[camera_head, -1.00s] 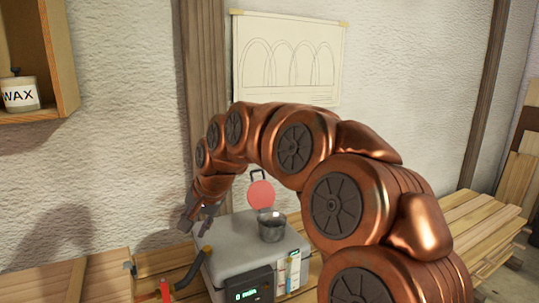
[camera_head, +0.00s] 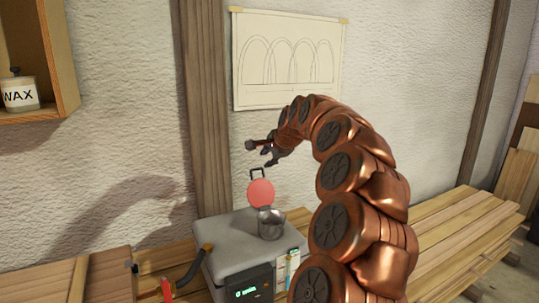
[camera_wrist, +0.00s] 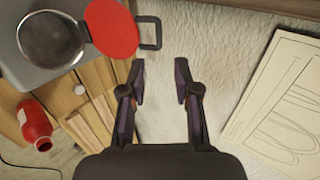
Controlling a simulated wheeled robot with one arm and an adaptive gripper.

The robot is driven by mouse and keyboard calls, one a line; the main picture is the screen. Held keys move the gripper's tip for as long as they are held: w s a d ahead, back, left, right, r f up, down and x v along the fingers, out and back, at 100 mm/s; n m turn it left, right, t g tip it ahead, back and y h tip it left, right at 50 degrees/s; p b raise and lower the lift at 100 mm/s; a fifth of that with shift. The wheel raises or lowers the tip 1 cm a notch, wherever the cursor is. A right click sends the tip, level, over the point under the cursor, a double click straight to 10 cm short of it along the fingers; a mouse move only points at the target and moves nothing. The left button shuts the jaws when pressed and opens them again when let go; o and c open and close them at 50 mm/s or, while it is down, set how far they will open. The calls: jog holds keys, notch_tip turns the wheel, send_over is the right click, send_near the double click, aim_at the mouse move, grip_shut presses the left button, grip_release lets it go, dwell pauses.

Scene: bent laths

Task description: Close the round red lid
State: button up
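The round red lid (camera_head: 261,192) stands open and upright at the back of a small metal pot (camera_head: 271,224) on a grey box. The lid has a dark handle loop on its upper edge. In the wrist view the red lid (camera_wrist: 112,28) and its handle lie at the upper left, beside the round pot opening (camera_wrist: 50,40). My gripper (camera_head: 268,154) is above and behind the lid, near the wall, apart from it. In the wrist view my gripper (camera_wrist: 160,80) has its two fingers spread, with only the pale wall between them.
The grey box (camera_head: 235,229) has a green display on its front and a dark hose at its left. A red bottle (camera_wrist: 35,125) lies near the box in the wrist view. A drawing (camera_head: 288,60) hangs on the wall behind my arm.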

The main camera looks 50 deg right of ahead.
jog(key=p+x, duration=0.1)
jog(key=x, duration=0.9)
grip_shut()
jog(key=shift+r, duration=0.1)
jog(key=shift+s, duration=0.1)
